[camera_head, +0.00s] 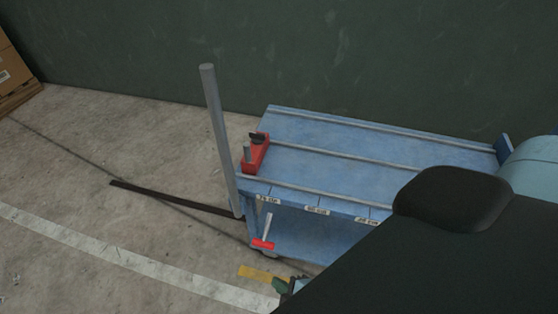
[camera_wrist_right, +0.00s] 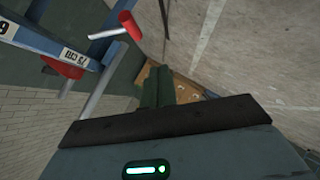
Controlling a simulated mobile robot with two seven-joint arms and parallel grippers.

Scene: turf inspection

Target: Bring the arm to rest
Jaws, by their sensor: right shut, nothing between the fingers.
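My right gripper (camera_head: 282,286) shows only as a small green tip at the bottom of the head view, beyond my dark arm, in front of the blue bench. In the right wrist view the two green fingers (camera_wrist_right: 158,88) are together, with nothing seen between them. My left gripper is in neither view.
A blue bench (camera_head: 330,137) with labelled front edge stands against the dark green wall (camera_head: 300,50). It bears a red tool (camera_head: 256,155); a red-handled tool (camera_head: 264,242) hangs at its front. A grey post (camera_head: 215,125) rises at its left corner. Cardboard boxes (camera_head: 10,70) stand far left; the floor between is open.

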